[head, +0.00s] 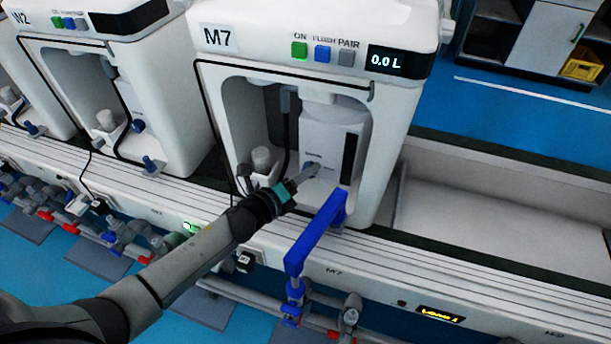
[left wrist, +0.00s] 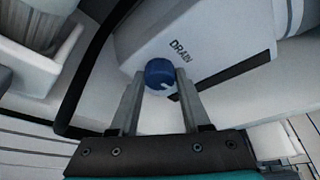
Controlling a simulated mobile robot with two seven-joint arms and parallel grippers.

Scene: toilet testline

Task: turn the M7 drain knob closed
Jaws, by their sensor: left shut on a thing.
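The M7 station (head: 300,60) is a white machine with a recessed bay. A white unit (head: 330,140) stands inside the bay. In the left wrist view, the blue round drain knob (left wrist: 160,74) sits on the white unit below the label "DRAIN" and has a pale mark on its face. My left gripper (head: 308,172) reaches into the bay from the front left. In the left wrist view its two fingers (left wrist: 159,82) lie on either side of the knob, shut on it. In the head view the fingers largely hide the knob. My right gripper is not in view.
A blue lever handle (head: 318,232) stands up at the bay's front, right of my left gripper. Black hoses (head: 286,130) hang in the bay. The W2 station (head: 95,70) is at the left. An empty trough (head: 500,220) lies to the right.

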